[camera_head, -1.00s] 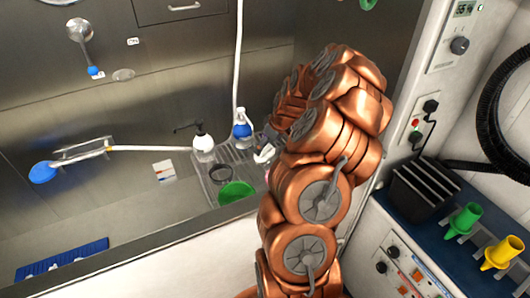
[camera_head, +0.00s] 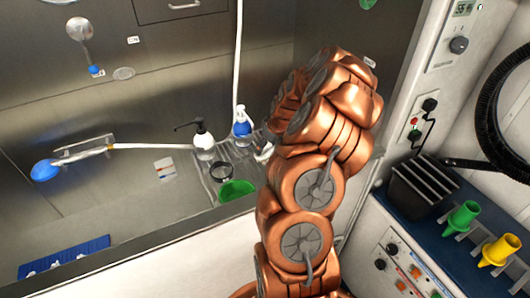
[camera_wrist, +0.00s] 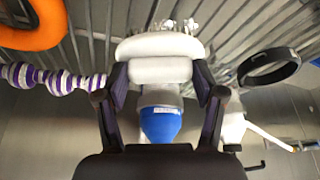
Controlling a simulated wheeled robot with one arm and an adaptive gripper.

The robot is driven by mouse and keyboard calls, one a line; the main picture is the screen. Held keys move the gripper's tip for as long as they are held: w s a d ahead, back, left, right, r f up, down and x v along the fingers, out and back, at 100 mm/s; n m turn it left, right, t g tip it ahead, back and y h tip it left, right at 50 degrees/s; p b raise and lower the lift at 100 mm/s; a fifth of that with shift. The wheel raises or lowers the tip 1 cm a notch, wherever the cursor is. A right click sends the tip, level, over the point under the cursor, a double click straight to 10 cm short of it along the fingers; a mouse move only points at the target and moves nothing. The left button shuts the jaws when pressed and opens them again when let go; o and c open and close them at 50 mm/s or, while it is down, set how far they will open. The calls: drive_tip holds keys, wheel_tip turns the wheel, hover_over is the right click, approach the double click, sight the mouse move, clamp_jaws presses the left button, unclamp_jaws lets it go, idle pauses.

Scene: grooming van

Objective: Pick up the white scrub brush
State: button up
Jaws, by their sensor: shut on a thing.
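The white scrub brush (camera_wrist: 160,70) is between the two fingers of my gripper (camera_wrist: 162,84) in the wrist view. My gripper is shut on it, with a finger against each side of its narrower part. The wider white part extends over the ribbed tray (camera_wrist: 220,20); I cannot tell whether it touches the tray. In the head view my copper arm hides the gripper, and a small white piece, likely the brush (camera_head: 264,151), shows beside the arm.
A blue-and-white bottle (camera_head: 241,125), a white pump bottle (camera_head: 203,140), a black ring (camera_head: 221,171) and a green bowl (camera_head: 236,190) crowd the tray close by. A purple-and-white rope (camera_wrist: 55,80) and an orange object (camera_wrist: 30,25) show in the wrist view.

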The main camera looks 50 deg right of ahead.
drive_tip(key=c, duration=0.4)
drive_tip(key=shift+r+b, duration=0.7)
drive_tip(key=shift+r, duration=0.8)
drive_tip(key=shift+a+r, duration=0.2)
drive_tip(key=shift+r, duration=0.05)
drive_tip(key=w+a+b, duration=0.1)
drive_tip(key=w+a, duration=0.2)
drive_tip(key=a, duration=0.7)
drive_tip(key=w+a+b, duration=0.2)
drive_tip(key=w+a, duration=0.2)
drive_tip(key=a, duration=0.6)
drive_tip(key=w+a+b, duration=0.1)
drive_tip(key=w+a, duration=0.2)
drive_tip(key=a, duration=0.6)
drive_tip(key=shift+w+a, duration=0.25)
drive_tip(key=shift+a, duration=0.15)
